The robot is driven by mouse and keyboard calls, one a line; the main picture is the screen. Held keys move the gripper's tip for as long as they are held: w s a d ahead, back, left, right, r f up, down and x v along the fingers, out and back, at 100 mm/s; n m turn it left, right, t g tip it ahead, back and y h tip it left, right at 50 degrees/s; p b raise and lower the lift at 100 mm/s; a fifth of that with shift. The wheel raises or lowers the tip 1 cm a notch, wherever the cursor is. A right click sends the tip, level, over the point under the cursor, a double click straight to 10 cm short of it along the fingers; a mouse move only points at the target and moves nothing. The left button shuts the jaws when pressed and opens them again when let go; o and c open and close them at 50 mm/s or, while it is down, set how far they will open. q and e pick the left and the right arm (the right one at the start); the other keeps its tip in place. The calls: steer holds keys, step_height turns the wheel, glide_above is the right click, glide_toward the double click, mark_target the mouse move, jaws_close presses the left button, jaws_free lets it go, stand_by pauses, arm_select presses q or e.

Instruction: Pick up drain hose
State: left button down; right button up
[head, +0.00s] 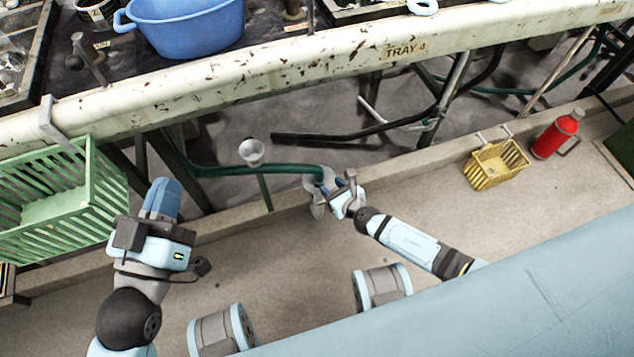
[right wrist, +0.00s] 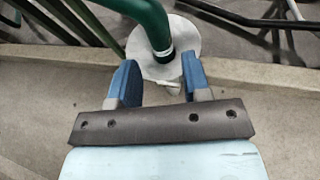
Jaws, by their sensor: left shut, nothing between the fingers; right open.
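A green hose (head: 245,171), which I take as the drain hose, runs below the bench and bends down at its right end. In the right wrist view the hose (right wrist: 150,22) comes down to a white ring at its end, over a pale round disc (right wrist: 183,38). My right gripper (head: 322,190) is at this end; in its wrist view the open blue fingers (right wrist: 161,78) stand either side of the hose end's line, just nearer than it. Contact cannot be told. My left gripper (head: 163,190) is shut and empty, beside the green crate.
A green slatted crate (head: 100,190) hangs at the left. A white funnel (head: 252,150) stands near the hose. A yellow basket (head: 497,165) and red bottle (head: 555,135) stand right along a low kerb. The bench edge (head: 290,65) runs above.

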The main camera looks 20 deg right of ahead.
mark_target(322, 179)
steer(key=shift+w+a+f, duration=0.2)
steer(key=shift+w+f, duration=0.1)
steer(key=shift+w, duration=0.25)
steer(key=b+x, duration=0.1)
steer(key=x, duration=0.1)
steer(key=b+x, duration=0.2)
steer(key=shift+w+f, duration=0.1)
steer(key=shift+f, duration=0.35)
steer(key=shift+w+a, duration=0.1)
steer(key=shift+w, duration=0.15)
arm_select(q)
steer(key=f, duration=0.1)
steer(key=f+g, duration=0.1)
steer(key=f, duration=0.1)
steer(key=shift+w+d+f, duration=0.15)
steer(key=shift+d+f, duration=0.1)
steer(key=shift+f, duration=0.05)
arm_select(e)
steer(key=shift+c, duration=0.4)
steer(key=c, duration=0.6)
steer(key=shift+r, duration=0.1)
